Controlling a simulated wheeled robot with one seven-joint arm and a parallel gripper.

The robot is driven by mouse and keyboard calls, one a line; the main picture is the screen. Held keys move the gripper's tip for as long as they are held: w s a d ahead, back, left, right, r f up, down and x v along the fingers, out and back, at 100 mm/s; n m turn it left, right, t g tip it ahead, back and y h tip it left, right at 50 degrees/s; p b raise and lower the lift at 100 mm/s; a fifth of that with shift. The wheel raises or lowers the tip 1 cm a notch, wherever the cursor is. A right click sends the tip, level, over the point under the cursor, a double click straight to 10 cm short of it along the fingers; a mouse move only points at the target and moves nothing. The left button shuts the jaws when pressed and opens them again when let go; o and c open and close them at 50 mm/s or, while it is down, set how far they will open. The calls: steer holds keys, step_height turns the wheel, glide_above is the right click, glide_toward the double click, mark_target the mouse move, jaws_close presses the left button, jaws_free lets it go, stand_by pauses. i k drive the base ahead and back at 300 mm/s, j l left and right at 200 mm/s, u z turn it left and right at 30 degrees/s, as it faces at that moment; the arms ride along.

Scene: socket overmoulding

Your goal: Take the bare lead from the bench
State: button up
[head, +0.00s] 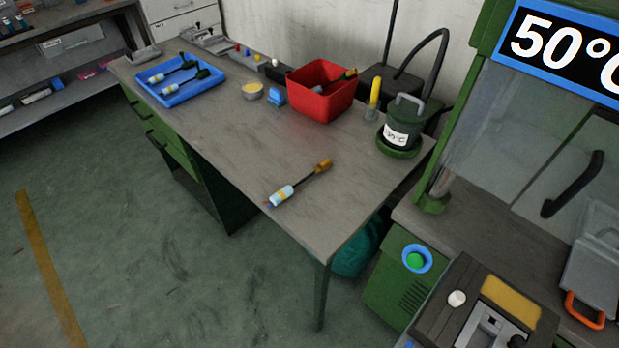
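A lead (310,179) lies alone on the grey bench (230,150), near its front edge. It has a white and light-blue sleeve with a yellow band at its left end, a thin dark cable, and an orange-brown plug at its right end. Nothing touches it. Other leads with dark ends (180,75) lie in the blue tray at the bench's far left. My gripper does not show in the head view.
A green machine with a 50° sign (560,48) stands right. Bench space around the lone lead is clear.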

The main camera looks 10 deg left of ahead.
mark_target(280, 195)
steer(key=u, duration=0.4)
steer(key=i+l+u, duration=0.1)
steer(key=u, duration=0.7)
steer(key=i+l+u, duration=0.1)
steer(key=u, duration=0.3)
steer(key=i+l, duration=0.1)
steer(key=l, duration=0.25)
steer(key=i+l, duration=0.1)
steer(key=l, duration=0.2)
steer(key=i+l, duration=0.1)
steer(key=l, duration=0.25)
